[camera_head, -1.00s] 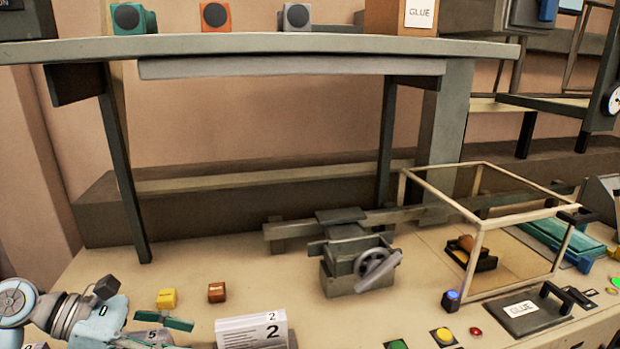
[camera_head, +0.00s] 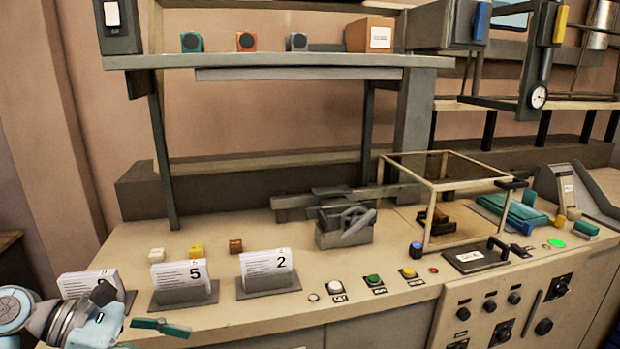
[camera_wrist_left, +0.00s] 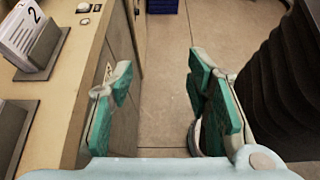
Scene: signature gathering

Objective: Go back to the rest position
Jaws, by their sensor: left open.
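My left gripper (camera_head: 160,326) is at the lower left of the head view, in front of the bench's front edge. In the left wrist view its two green fingers (camera_wrist_left: 160,95) stand wide apart with nothing between them; the floor shows through the gap. The bench front runs along the left of that view, close beside the left finger. My right gripper is in neither view.
The bench (camera_head: 260,310) carries card holders with cards numbered 5 (camera_head: 185,280) and 2 (camera_head: 268,272), small coloured blocks, push buttons (camera_head: 373,281), a grey device with a handwheel (camera_head: 345,226) and a glass-sided frame (camera_head: 440,200). A blue crate (camera_wrist_left: 162,6) lies on the floor.

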